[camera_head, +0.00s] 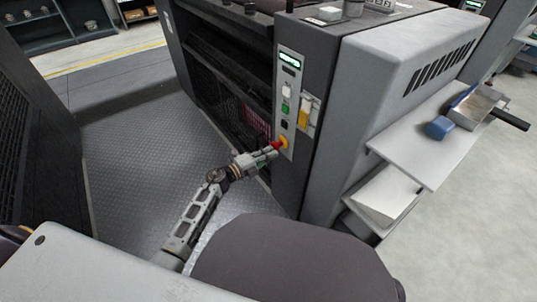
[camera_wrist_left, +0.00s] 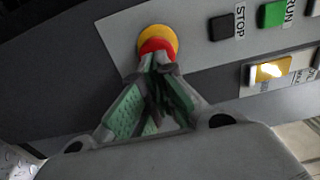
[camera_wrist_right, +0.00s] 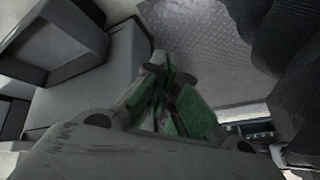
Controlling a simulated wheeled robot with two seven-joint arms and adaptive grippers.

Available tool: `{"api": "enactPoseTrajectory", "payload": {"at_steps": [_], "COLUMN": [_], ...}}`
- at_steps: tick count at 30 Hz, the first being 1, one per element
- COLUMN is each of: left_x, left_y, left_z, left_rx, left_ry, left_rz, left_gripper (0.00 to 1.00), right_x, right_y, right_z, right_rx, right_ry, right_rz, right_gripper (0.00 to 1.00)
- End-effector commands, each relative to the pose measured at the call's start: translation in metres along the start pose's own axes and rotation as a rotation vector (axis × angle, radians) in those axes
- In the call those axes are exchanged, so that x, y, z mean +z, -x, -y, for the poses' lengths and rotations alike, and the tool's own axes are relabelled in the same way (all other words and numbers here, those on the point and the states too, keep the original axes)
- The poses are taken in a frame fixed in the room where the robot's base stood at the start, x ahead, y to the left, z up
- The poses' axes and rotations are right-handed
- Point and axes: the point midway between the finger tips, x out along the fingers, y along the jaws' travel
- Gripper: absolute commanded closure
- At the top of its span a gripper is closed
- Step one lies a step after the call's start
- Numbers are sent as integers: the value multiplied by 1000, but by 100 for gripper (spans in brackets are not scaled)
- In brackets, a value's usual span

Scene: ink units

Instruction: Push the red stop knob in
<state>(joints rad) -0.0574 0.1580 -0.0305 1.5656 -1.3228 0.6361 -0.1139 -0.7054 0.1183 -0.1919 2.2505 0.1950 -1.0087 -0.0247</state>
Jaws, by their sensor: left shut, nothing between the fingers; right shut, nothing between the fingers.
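The red stop knob (camera_head: 277,144) sits on a yellow base low on the light control panel (camera_head: 292,70) of the press. In the left wrist view the red knob (camera_wrist_left: 155,45) stands in front of its yellow ring (camera_wrist_left: 160,34). My left gripper (camera_head: 270,151) is shut and empty, with its fingertips at the knob. In the left wrist view the fingertips (camera_wrist_left: 160,62) overlap the knob's lower edge and seem to touch it. How far in the knob sits cannot be told. My right gripper (camera_wrist_right: 161,68) is shut and empty, pointing toward the floor plate.
The metal floor plate (camera_head: 150,150) is clear.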

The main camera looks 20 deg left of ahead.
Motion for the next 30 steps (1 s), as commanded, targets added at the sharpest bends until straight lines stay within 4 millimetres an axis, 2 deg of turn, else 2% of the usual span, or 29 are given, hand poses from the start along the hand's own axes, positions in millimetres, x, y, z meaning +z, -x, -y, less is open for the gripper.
{"api": "enactPoseTrajectory", "payload": {"at_steps": [13,20,30], "left_x": [0,0,2], "left_y": [-20,-20,-18], "left_z": [0,0,0], "left_rx": [1,0,1], "left_ry": [1,0,-1], "left_rz": [0,1,0], "left_gripper": [100,100,100], "right_x": [-12,-16,-10], "right_y": [12,14,12], "right_z": [-1,0,1], "right_rx": [12,12,11], "right_ry": [14,16,11], "right_rz": [13,6,18], "right_gripper": [100,100,100]}}
